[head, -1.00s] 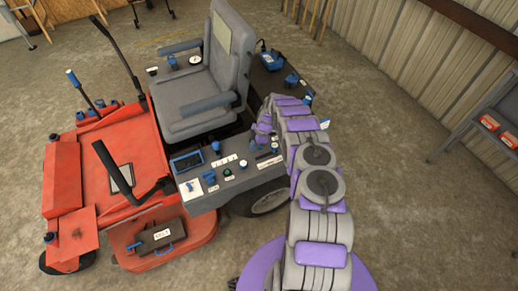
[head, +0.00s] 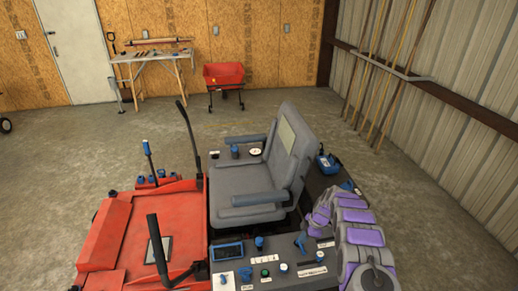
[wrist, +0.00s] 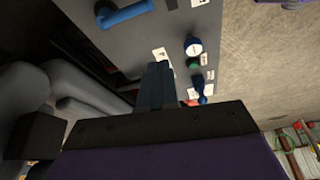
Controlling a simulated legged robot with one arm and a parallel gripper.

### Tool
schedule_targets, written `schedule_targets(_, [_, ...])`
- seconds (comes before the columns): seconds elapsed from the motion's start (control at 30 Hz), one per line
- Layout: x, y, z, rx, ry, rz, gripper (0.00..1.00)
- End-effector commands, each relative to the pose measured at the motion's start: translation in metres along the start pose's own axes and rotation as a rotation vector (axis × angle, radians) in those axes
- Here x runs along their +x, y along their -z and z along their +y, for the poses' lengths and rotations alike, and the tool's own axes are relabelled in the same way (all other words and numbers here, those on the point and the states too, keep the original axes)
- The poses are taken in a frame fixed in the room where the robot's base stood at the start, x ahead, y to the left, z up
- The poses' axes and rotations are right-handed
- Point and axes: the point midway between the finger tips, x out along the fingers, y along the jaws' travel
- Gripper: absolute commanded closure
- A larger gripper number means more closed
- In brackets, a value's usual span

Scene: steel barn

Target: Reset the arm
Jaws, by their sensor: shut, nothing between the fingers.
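My gripper (wrist: 156,82) is shut and empty in the wrist view, its dark fingers pointing at a grey control panel (wrist: 230,18). In the head view my purple and grey arm comes up at the lower right and bends over beside the seat of a red mower (head: 150,215). Its end hangs above the mower's side console (head: 290,262). The fingertips are hard to make out there. Whether they touch the panel cannot be told.
The console carries a blue lever (head: 300,244), a small screen (head: 228,251) and several knobs. The grey seat (head: 283,165) stands left of my arm. A workbench (head: 152,65) and a red cart (head: 223,80) stand far back, with open concrete floor before them.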

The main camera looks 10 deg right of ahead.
Motion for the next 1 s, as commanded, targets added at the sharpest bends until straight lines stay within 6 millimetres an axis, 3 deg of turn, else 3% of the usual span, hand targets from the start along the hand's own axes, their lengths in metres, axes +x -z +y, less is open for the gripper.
schedule_targets(0.17, [-0.016,0.007,-0.003,0.034,0.011,-0.021,1.0])
schedule_targets(0.57, [-0.121,0.061,-0.035,0.3,0.041,-0.15,1.0])
schedule_targets(1.0, [-0.224,0.132,-0.114,0.617,0.025,-0.262,1.0])
